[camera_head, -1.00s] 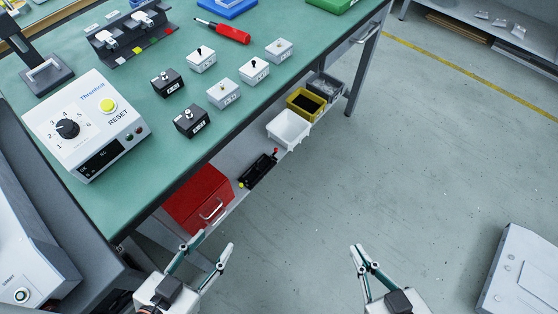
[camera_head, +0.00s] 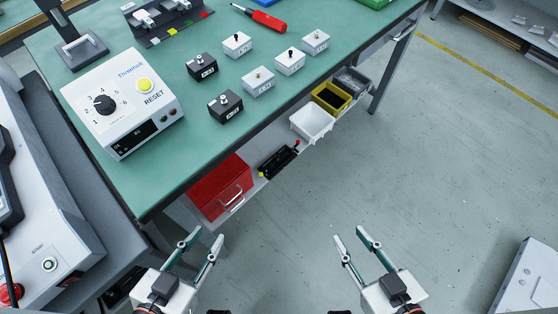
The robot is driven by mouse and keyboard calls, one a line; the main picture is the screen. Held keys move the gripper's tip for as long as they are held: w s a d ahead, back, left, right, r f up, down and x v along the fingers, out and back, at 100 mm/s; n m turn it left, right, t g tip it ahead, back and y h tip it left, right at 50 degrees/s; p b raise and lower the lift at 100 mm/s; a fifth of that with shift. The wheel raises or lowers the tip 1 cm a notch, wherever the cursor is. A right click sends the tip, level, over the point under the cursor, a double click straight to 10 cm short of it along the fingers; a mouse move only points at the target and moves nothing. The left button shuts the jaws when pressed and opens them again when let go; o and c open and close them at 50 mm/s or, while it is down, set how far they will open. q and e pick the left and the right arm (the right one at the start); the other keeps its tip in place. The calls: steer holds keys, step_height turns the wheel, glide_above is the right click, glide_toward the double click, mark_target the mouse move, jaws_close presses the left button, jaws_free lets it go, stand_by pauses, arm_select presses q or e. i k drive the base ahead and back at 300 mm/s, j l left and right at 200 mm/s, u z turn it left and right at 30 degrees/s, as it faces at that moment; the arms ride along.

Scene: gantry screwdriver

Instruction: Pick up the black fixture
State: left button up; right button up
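A long black fixture (camera_head: 279,160) with red and yellow ends lies on the shelf under the workbench, between the red toolbox and the white bin. Another black fixture (camera_head: 166,24) stands on the bench top at the back left, with white parts in it and colored tabs along its front. My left gripper (camera_head: 201,237) is open and empty, in front of the bench and below the red toolbox in the picture. My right gripper (camera_head: 350,235) is open and empty over the floor, to the right of and below the shelf fixture. Neither touches anything.
A red toolbox (camera_head: 221,188), white bin (camera_head: 312,123) and yellow bin (camera_head: 331,97) flank the shelf fixture. The green bench top (camera_head: 168,178) overhangs the shelf. A control box (camera_head: 122,105) and several small black and white boxes stand on it.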

mark_target(274, 164)
steer(key=i+l, duration=0.15)
steer(key=l, duration=0.25)
steer(key=i+l, duration=0.1)
steer(key=l, duration=0.3)
steer(key=i+l+u, duration=0.2)
steer(key=l, duration=0.2)
steer(key=l+u, duration=0.15)
steer(key=l, duration=0.25)
steer(key=l+u, duration=0.2)
steer(key=u, duration=1.25)
steer(key=i+j+u, duration=0.15)
steer(key=k, duration=0.05)
